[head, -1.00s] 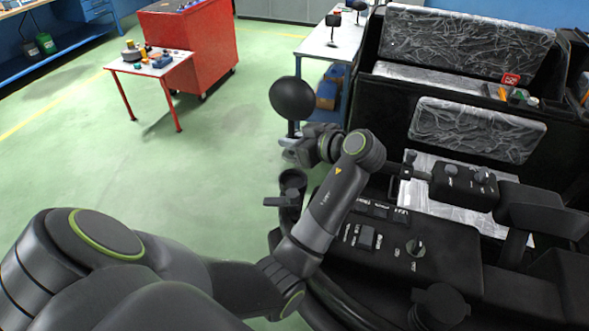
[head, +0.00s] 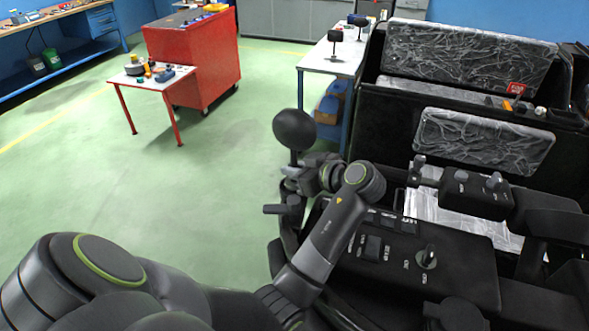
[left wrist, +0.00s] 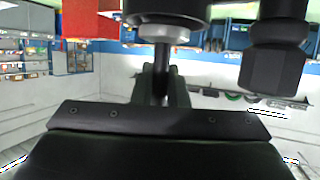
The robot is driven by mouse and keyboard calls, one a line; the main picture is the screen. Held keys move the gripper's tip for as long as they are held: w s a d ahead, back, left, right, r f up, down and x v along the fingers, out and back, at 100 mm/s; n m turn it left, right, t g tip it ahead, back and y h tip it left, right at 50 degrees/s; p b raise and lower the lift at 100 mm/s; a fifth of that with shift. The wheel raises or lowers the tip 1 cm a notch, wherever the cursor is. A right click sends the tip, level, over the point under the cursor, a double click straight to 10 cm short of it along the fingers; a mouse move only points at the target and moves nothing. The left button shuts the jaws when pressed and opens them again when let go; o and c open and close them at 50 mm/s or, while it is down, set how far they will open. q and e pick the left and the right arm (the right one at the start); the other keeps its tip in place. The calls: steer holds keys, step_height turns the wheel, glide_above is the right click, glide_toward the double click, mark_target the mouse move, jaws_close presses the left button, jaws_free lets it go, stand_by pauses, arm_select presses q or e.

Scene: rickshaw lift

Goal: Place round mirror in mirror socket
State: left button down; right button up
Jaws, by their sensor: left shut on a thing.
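The round mirror (head: 294,129), a dark disc on a stem, stands upright above my left gripper (head: 304,172) in the head view. My left gripper is shut on the mirror's stem. The mirror socket (head: 293,203) is directly under the gripper at the vehicle's left edge, partly hidden, with a lever sticking out to the left. In the left wrist view the stem (left wrist: 160,82) runs from the jaws to a dark cylinder (left wrist: 165,12) with a pale collar. I cannot tell how deep the stem sits. My right gripper is not in view.
The black vehicle (head: 440,240), with a control panel and plastic-wrapped seats, fills the right side. A white table (head: 315,62) with upright dark items stands behind. A red cabinet (head: 195,60) and small table (head: 150,80) stand left. The green floor between is clear.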

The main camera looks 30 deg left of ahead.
arm_select(q)
steer(key=shift+f+b, duration=0.35)
steer(key=shift+f, duration=0.15)
steer(key=c, duration=1.4)
jaws_free()
steer(key=shift+c, duration=0.2)
steer(key=shift+r+p, duration=0.6)
steer(key=shift+r, duration=0.05)
steer(key=shift+d, duration=0.35)
steer(key=b+v, duration=0.3)
steer(key=v, duration=0.3)
steer(key=shift+d+r, duration=0.25)
steer(key=shift+d, duration=0.05)
steer(key=shift+s+f, duration=0.1)
steer(key=shift+s, duration=0.1)
